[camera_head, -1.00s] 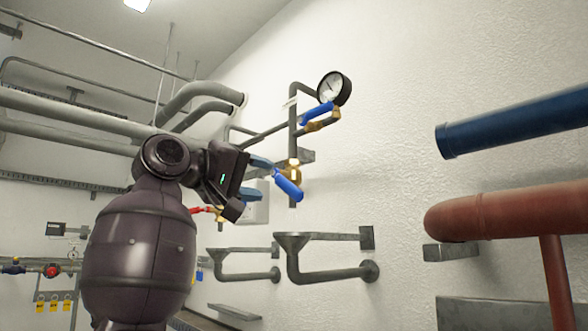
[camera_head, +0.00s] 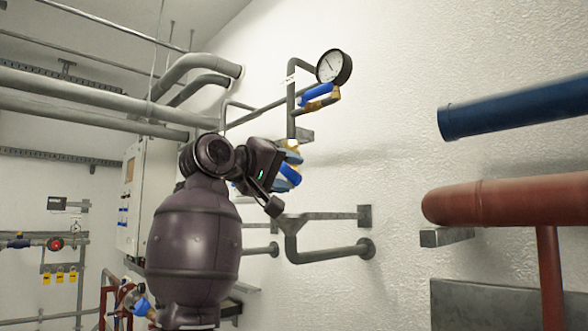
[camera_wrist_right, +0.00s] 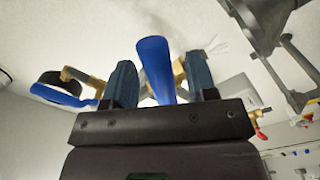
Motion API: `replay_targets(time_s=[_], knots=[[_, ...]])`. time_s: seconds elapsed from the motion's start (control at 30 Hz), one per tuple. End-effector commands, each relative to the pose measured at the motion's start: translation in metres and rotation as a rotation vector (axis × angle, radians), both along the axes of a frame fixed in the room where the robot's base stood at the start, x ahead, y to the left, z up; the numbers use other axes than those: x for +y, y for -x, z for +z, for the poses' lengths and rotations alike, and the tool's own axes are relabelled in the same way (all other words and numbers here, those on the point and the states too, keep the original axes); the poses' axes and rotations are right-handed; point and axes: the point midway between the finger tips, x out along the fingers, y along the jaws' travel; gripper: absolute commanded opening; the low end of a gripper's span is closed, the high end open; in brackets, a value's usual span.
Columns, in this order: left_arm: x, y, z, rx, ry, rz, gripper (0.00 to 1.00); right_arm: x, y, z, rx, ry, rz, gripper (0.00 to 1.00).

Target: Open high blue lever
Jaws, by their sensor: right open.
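Two blue levers sit on the thin wall piping. The upper lever (camera_head: 315,94) is beside a round gauge (camera_head: 334,66). The lower lever (camera_head: 290,174) is partly hidden by my right gripper (camera_head: 287,170). In the right wrist view, a blue lever (camera_wrist_right: 155,68) stands between the two fingers of the right gripper (camera_wrist_right: 160,75), with gaps on both sides. The fingers are open around it. The other blue lever (camera_wrist_right: 62,95) lies to the left there, beside the dark gauge (camera_wrist_right: 58,80). My left gripper is not in view.
A large blue pipe (camera_head: 515,108) and a red pipe (camera_head: 510,200) stick out at the right. Grey brackets (camera_head: 325,250) are on the wall just below the gripper. Grey pipes (camera_head: 90,95) run at the upper left. The wall between levers and large pipes is clear.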

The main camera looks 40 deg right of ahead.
Motion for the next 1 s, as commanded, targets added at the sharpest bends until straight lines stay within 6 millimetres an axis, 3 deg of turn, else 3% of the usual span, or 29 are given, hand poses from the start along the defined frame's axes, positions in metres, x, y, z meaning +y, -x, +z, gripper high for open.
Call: replay_targets(time_s=[0.2, 0.57, 0.9, 1.0], knots=[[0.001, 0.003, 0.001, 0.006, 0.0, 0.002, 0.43, -0.019, -0.001, 0.0, 0.0, -0.001, -0.001, 0.52], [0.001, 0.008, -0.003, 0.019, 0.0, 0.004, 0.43, -0.022, -0.002, 0.0, 0.0, -0.001, 0.001, 0.52], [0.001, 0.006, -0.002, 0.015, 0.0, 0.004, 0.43, -0.022, -0.002, 0.0, 0.001, -0.001, 0.001, 0.0], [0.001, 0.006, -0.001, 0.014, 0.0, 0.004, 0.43, -0.022, -0.002, 0.0, 0.001, -0.001, 0.001, 0.0]])
